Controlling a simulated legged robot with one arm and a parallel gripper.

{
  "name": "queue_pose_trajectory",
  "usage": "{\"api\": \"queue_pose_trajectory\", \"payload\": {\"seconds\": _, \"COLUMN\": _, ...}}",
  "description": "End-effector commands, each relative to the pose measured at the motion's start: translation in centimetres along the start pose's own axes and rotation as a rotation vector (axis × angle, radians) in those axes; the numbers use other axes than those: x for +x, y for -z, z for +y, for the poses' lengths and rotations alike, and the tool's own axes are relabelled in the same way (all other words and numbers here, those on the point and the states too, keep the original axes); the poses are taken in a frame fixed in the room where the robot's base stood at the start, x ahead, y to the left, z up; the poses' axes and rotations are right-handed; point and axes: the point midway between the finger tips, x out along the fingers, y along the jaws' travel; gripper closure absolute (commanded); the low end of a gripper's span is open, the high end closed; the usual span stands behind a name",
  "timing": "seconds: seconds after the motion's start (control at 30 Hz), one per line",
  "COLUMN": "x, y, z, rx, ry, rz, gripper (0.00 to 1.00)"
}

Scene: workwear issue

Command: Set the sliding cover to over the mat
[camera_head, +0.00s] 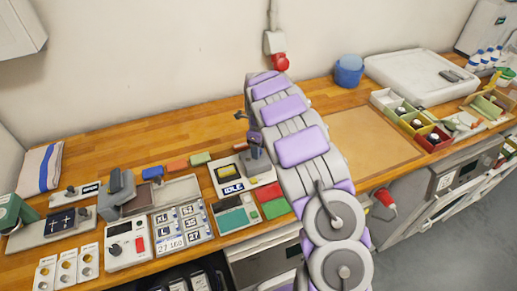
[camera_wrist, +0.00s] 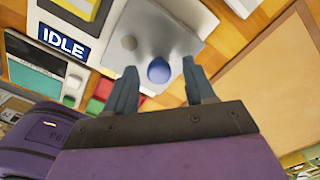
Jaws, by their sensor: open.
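In the wrist view, a grey plate (camera_wrist: 145,35) with a blue round knob (camera_wrist: 158,71) lies below my gripper (camera_wrist: 159,66); it looks like the sliding cover, though I cannot be sure. The gripper is open, its two blue-grey fingers on either side of the knob in the picture; I cannot tell how far above it they are. A flat tan mat (camera_head: 370,145) lies on the counter right of my arm, and its edge also shows in the wrist view (camera_wrist: 275,75). In the head view my arm hides most of the plate.
A device with an IDLE sign (camera_head: 232,187) stands left of my arm, beside green and red blocks (camera_head: 272,200). A label panel (camera_head: 182,222) and other devices fill the left. Small bins (camera_head: 412,120), a white tray (camera_head: 420,76) and a blue tub (camera_head: 349,71) stand right.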

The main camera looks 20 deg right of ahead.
Motion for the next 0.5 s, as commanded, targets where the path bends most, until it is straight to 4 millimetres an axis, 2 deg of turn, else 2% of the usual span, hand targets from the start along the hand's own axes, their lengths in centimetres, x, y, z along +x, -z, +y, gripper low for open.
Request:
{"api": "queue_pose_trajectory", "payload": {"seconds": 0.3, "x": 0.23, "y": 0.03, "z": 0.0, "rx": 0.0, "ry": -0.001, "rz": 0.0, "gripper": 0.47}}
{"api": "queue_pose_trajectory", "payload": {"seconds": 0.5, "x": 0.22, "y": 0.03, "z": 0.0, "rx": 0.0, "ry": -0.001, "rz": 0.001, "gripper": 0.66}}
